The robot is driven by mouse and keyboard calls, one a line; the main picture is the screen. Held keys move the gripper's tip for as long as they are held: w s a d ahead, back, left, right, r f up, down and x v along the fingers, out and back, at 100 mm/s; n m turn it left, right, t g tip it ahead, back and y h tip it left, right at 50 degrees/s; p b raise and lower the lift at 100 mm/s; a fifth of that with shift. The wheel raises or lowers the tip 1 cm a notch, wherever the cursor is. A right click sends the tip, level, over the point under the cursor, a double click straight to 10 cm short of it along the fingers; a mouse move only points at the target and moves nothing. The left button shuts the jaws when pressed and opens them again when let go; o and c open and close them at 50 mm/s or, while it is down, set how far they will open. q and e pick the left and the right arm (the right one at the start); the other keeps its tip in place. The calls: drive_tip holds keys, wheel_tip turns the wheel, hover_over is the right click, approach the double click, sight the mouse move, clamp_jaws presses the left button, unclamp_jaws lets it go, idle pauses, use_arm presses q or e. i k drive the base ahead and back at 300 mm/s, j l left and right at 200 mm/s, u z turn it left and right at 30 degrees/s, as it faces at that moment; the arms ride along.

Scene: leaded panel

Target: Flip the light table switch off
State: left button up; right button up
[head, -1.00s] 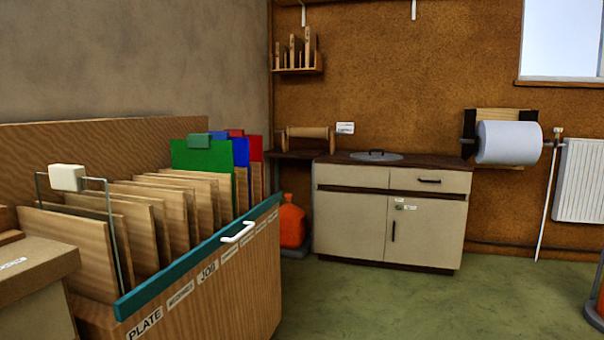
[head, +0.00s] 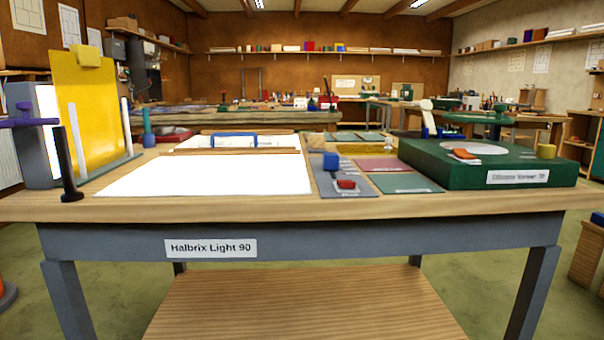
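The light table (head: 400,238) stands in front of me, with a label reading "Halbrix Light 90" on its grey front. Its flat panel (head: 205,176) glows bright white. A grey plate (head: 334,193) to the right of the panel carries a small red piece (head: 346,184) near its front and a blue block (head: 330,161) further back. I cannot tell for certain which of these is the switch. Neither of my grippers is in view.
A green box (head: 470,165) with a round pale disc sits on the table's right side. A yellow sheet (head: 85,100) stands upright at the left, near a dark upright post (head: 67,160). A lower wooden shelf (head: 300,305) lies beneath. Green floor shows at both sides.

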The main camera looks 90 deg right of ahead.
sight(342, 183)
drive_tip(key=l+z, duration=0.1)
drive_tip(key=z, duration=3.05)
drive_tip(key=i+j+z, duration=0.1)
drive_tip(key=i, duration=0.5)
